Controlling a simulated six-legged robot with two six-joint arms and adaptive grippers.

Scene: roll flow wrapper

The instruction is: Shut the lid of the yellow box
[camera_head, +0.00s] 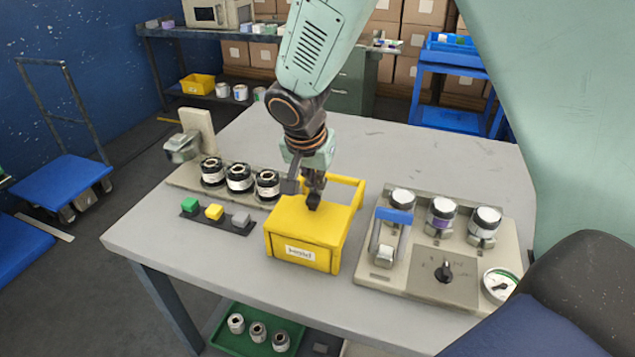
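The yellow box (290,235) stands on the grey table, with a white label on its front. Its yellow lid panel (335,217) lies roughly flat across the top; I cannot tell whether it is fully down. A yellow rim or bar (348,181) shows behind it. My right gripper (313,203) points down over the lid. Its dark fingertips look shut together, with nothing seen between them. They are at or just above the lid; contact is unclear. The arm and gripper hide part of the box's back left. My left gripper is not in view.
A panel with black-ringed knobs (239,185) stands left of the box, with a strip of coloured buttons (215,213) before it. A control panel (395,280) with a blue-handled lever and a gauge is close on the right. The table behind is clear.

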